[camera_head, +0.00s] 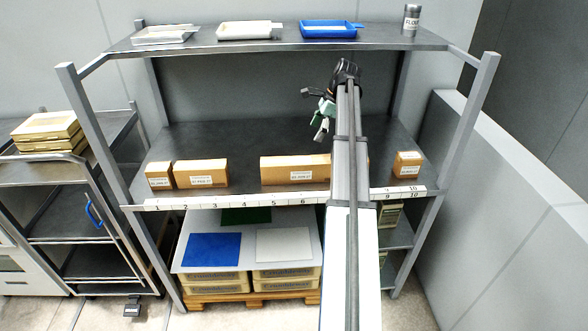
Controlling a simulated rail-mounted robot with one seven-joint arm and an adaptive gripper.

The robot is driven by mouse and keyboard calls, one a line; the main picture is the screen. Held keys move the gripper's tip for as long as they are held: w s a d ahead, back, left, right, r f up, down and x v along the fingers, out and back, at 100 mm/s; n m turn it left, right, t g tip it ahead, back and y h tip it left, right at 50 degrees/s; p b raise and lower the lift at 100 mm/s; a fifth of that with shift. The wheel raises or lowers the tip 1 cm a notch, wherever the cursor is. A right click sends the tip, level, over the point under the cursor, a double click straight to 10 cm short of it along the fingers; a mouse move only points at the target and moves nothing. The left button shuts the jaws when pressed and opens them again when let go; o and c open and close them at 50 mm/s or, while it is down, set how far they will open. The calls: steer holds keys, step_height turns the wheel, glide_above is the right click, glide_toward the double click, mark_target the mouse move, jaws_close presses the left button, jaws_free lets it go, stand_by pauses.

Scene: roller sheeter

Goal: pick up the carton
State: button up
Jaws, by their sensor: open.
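Several brown cartons with white labels stand near the front edge of the middle shelf. A small carton (159,175) and a longer carton (202,174) stand side by side at the left. A long carton (294,170) stands in the middle, its right part hidden behind my arm. A small carton (407,165) stands alone at the right. I cannot tell which one the task means. My gripper (318,111) is open and empty above the rear of the middle shelf, behind and above the long carton, touching none of them.
The shelf (231,137) has a numbered front strip (172,205). The upper shelf (270,43) holds white trays (246,30), a blue tray (330,29) and a can (411,19). Crates (285,282) sit below. A trolley (28,170) stands left; a wall is right.

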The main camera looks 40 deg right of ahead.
mark_target(302, 160)
steer(key=p+x, duration=0.3)
steer(key=x, duration=0.9)
steer(key=shift+s+d, duration=0.1)
steer(key=shift+p+x, duration=1.45)
steer(key=shift+x, duration=1.2)
steer(key=c, duration=1.7)
